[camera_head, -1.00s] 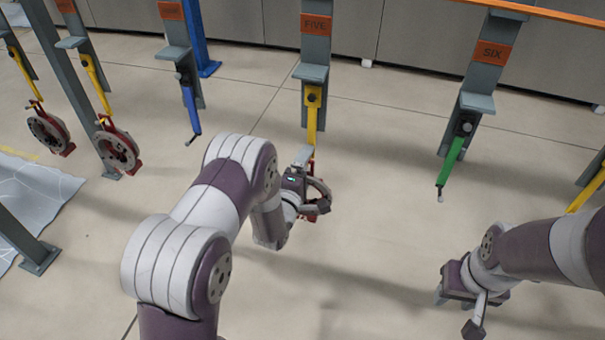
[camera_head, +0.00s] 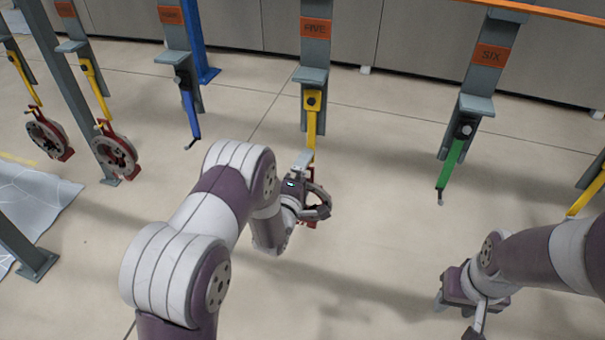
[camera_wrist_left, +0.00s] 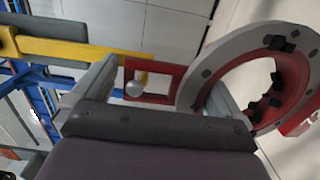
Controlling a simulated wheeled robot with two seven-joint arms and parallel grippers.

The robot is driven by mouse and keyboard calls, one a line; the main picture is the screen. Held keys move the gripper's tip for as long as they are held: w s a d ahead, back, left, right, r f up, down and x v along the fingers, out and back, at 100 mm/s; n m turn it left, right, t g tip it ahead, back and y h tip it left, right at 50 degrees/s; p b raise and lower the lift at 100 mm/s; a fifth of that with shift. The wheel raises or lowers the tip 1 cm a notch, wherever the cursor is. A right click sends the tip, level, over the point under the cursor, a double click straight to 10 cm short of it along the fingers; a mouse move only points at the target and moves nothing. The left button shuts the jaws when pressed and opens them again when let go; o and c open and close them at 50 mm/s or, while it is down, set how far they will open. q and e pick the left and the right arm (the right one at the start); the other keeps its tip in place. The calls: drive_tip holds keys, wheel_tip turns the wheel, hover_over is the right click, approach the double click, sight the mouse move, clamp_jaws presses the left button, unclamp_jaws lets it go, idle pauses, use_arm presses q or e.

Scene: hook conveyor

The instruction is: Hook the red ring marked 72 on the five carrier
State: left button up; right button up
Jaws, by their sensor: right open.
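The red ring (camera_wrist_left: 290,85) has a grey face and a red rectangular loop (camera_wrist_left: 168,82) at one side. No number is readable on it. My left gripper (camera_head: 308,185) is below the five carrier, its fingers spanning the loop and one side of the rim. One finger is beside the loop's end, the other in the ring's opening. The five carrier's yellow hook (camera_head: 312,128) reaches down to the ring; its ball tip (camera_wrist_left: 134,89) shows at the loop's opening. Whether it is fully through is unclear. My right gripper (camera_head: 460,300) is open and empty at lower right.
The six carrier's green hook (camera_head: 452,165) and the blue hook (camera_head: 190,112) to the left of five are empty. Two other rings (camera_head: 48,135) (camera_head: 115,150) hang at the far left near a grey post (camera_head: 75,95). Open floor lies between the five and six carriers.

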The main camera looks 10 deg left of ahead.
use_arm(q)
drive_tip(key=shift+w+r, duration=0.25)
drive_tip(key=shift+r, duration=0.05)
drive_tip(key=shift+s+f, duration=0.15)
drive_tip(key=shift+s, duration=0.05)
drive_tip(key=s+a+b, duration=0.1)
drive_tip(key=s+b, duration=0.2)
drive_tip(key=s, duration=1)
drive_tip(key=s+a+f+m+g+y, duration=0.15)
drive_tip(key=s+f+m+g, duration=0.35)
drive_tip(key=f+m+g, duration=0.6)
drive_tip(key=s+r+m+g, duration=0.2)
drive_tip(key=s+m+g, duration=0.25)
drive_tip(key=s, duration=0.25)
wheel_tip(320, 180, up, 8)
drive_tip(key=s+m+g+b, duration=0.1)
drive_tip(key=shift+d+f, duration=0.15)
drive_tip(key=shift+f, duration=0.05)
use_arm(e)
drive_tip(key=shift+w+f, duration=0.35)
drive_tip(key=shift+f, duration=0.45)
drive_tip(key=shift+w+f, duration=0.4)
drive_tip(key=shift+f, duration=0.4)
drive_tip(key=shift+w+f, duration=0.35)
drive_tip(key=shift+f, duration=0.45)
